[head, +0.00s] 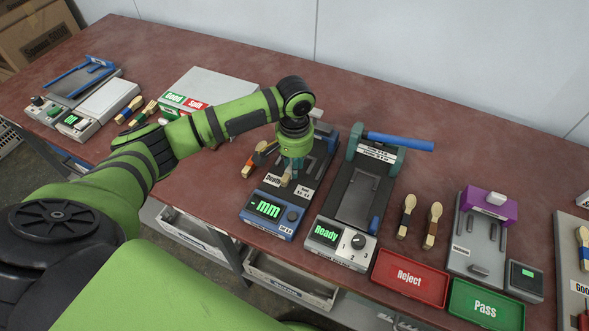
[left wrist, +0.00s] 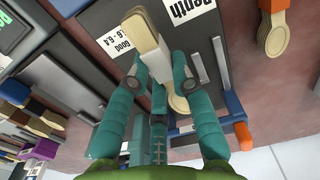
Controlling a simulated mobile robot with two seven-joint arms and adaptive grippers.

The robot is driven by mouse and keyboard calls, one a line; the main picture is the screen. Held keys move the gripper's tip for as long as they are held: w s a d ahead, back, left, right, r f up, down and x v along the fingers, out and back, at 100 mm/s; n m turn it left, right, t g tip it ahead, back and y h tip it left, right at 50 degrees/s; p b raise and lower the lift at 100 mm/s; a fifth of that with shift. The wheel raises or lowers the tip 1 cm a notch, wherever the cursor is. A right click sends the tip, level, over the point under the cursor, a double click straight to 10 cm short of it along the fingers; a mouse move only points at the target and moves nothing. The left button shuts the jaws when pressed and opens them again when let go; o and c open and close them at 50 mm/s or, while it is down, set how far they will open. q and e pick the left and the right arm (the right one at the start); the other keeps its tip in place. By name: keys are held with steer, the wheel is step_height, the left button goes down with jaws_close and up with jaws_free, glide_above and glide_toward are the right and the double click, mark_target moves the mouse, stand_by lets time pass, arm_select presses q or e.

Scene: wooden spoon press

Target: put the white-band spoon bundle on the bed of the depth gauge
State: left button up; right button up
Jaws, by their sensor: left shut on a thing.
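The depth gauge (head: 290,190) is a blue-based device with a dark bed, a lit "mm" display and "Depth" and "Good" labels. My left gripper (head: 291,174) points down over its bed. In the left wrist view, its teal fingers (left wrist: 158,72) are shut around a pale wooden spoon bundle (left wrist: 148,30) with a whitish side. The bundle's rounded end (left wrist: 178,103) shows beyond the fingers. They partly cover the bundle, and I cannot tell whether it touches the bed (left wrist: 110,18). In the head view only a bit of the bundle (head: 284,181) shows. My right gripper is not in view.
An orange-band bundle (head: 261,156) lies close left of the gauge. A press with a "Ready" display (head: 324,233) and blue handle (head: 400,142) stands close right. Red Reject (head: 409,278) and green Pass (head: 486,306) trays lie near the front edge.

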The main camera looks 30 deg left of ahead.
arm_select(q)
steer(key=shift+f, duration=1.55)
steer(key=shift+f, duration=0.1)
steer(key=o, duration=0.6)
steer(key=shift+o, duration=0.2)
step_height(320, 180, up, 12)
steer(key=shift+d+r, duration=0.1)
steer(key=shift+r, duration=0.05)
